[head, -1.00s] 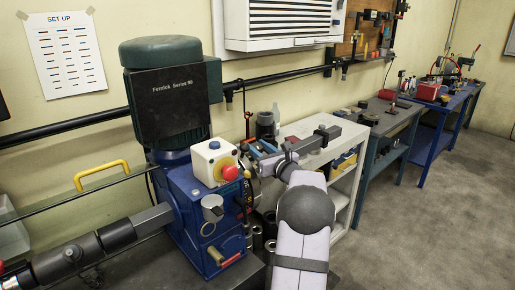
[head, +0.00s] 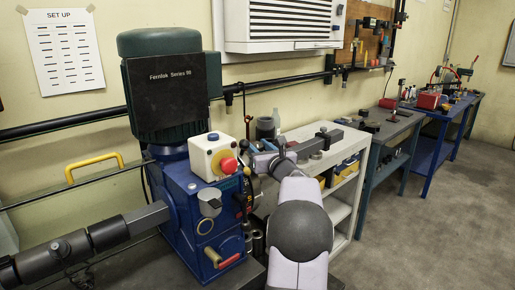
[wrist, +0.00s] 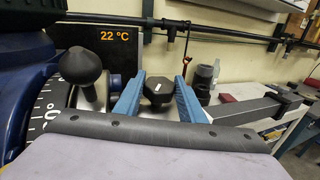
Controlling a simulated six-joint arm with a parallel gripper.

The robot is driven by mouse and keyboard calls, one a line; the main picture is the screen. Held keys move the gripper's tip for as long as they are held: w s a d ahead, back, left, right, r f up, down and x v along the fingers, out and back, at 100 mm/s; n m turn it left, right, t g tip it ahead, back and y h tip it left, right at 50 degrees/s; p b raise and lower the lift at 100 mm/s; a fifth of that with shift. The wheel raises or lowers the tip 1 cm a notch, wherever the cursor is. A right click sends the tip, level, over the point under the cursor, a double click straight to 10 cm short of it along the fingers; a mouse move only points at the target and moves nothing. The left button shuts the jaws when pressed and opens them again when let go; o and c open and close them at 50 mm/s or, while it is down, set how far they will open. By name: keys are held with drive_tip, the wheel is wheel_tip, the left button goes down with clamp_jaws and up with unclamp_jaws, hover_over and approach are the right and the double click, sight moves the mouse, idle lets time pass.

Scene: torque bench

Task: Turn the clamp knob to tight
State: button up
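A black, many-sided knob (wrist: 157,90) with a small white mark on it shows in the wrist view, straight ahead between my fingers. It seems to be the clamp knob. My gripper (wrist: 158,88) has its two blue fingers apart, one on each side of the knob. I cannot tell whether the fingertips reach around it or touch it. In the head view my gripper (head: 260,150) is at the right side of the blue machine (head: 188,210), and the knob cannot be made out there.
A dark ball-ended lever (wrist: 82,68) stands left of my fingers, before a dial with white numbers (wrist: 45,110). A display (wrist: 118,37) reads 22 °C. A control box (head: 213,157) with a red button is close to my gripper. A white bench (head: 330,165) stands to the right.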

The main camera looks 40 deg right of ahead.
drive_tip(key=shift+o, duration=0.5)
drive_tip(key=shift+s, duration=0.15)
drive_tip(key=shift+s+a+b, duration=0.2)
drive_tip(key=shift+s+b, duration=0.35)
drive_tip(key=shift+s, duration=0.1)
drive_tip(key=b+v, duration=0.2)
drive_tip(key=v, duration=0.4)
drive_tip(key=shift+w+r, duration=0.1)
